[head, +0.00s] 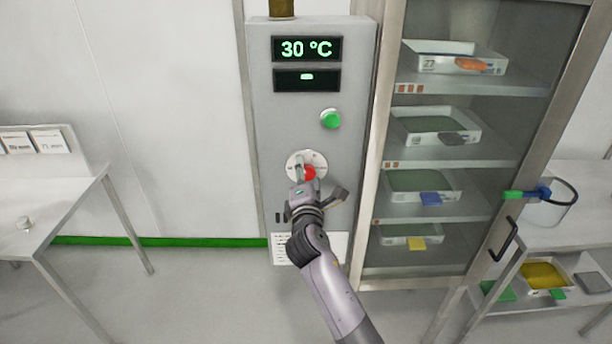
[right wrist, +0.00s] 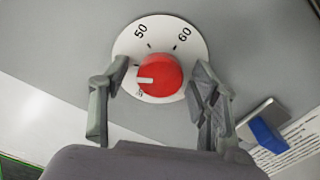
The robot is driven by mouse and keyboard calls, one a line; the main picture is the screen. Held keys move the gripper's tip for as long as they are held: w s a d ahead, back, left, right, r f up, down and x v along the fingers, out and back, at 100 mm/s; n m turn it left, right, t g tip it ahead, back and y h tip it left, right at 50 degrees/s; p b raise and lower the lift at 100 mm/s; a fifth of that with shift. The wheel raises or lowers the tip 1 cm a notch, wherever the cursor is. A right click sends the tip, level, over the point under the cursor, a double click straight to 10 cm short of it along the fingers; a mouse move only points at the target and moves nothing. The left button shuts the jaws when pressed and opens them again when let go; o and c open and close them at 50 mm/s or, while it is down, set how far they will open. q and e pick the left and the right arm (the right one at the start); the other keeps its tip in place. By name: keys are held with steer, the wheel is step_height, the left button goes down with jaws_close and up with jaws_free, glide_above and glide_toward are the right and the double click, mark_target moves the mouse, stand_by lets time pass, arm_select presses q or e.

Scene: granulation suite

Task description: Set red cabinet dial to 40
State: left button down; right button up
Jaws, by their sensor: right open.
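The red dial knob (right wrist: 160,75) sits on a round white scale plate (right wrist: 133,43) on the grey cabinet front. In the right wrist view, 50 and 60 are readable on the plate; a lower-left number is partly hidden. The knob's white pointer line points left. My right gripper (right wrist: 160,83) is open, with a finger on each side of the knob and visible gaps beside it. In the head view the red knob (head: 310,174) is partly covered by this gripper. The cabinet's upper display (head: 307,49) reads 30 °C. My left gripper is out of view.
A glass-fronted cabinet (head: 382,150) with trays stands to the right. A table (head: 60,195) is at left. A blue-faced block (right wrist: 267,134) lies right of the gripper.

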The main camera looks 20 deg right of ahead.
steer(key=v, duration=1.2)
stand_by(0.3)
